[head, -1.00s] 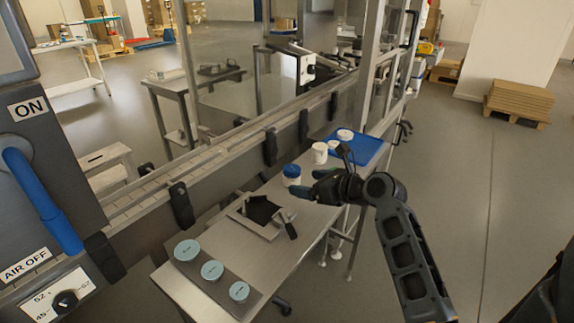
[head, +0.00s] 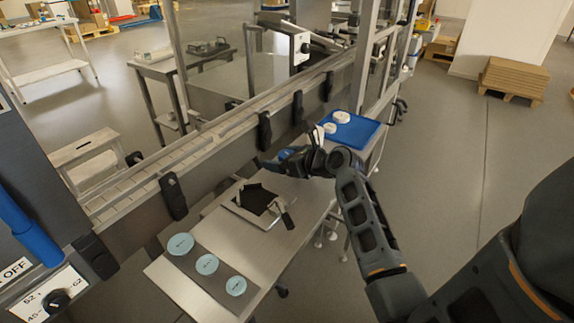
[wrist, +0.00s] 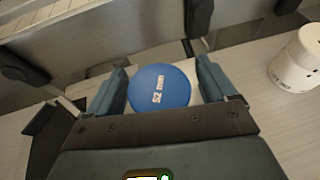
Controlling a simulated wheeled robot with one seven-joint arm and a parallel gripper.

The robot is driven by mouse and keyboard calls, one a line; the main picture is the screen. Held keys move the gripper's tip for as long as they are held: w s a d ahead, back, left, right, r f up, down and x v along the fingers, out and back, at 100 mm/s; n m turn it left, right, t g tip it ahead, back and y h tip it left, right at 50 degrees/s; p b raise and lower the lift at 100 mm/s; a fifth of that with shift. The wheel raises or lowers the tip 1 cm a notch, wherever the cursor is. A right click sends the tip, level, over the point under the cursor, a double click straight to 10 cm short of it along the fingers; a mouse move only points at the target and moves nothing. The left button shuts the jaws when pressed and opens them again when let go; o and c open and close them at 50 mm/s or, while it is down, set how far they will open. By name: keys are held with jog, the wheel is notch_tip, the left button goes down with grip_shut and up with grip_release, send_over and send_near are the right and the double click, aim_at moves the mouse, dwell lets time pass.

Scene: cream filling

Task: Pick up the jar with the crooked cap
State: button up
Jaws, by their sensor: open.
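A jar with a blue cap (wrist: 160,88) marked "52 mm" lies between the two open fingers of my gripper (wrist: 160,82) in the wrist view. It is seen from above, and a little of its white body shows beside the cap. A gap shows between the cap and each finger. I cannot tell from this angle whether the cap sits crooked. In the head view my gripper (head: 272,163) is low over the steel table and mostly hides this jar. A white jar with a white top (wrist: 296,62) stands to the right in the wrist view, apart from my fingers.
A blue tray (head: 362,133) with white round pieces lies at the table's far end. A fixture with a black pad and clamp (head: 262,200) is nearer. A grey mat (head: 222,278) with three teal discs lies at the near end. The conveyor (head: 225,135) runs along the left.

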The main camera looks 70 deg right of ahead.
jog(key=shift+c, duration=0.2)
jog(key=c, duration=1.1)
jog(key=shift+o, duration=0.2)
jog(key=shift+r, duration=0.1)
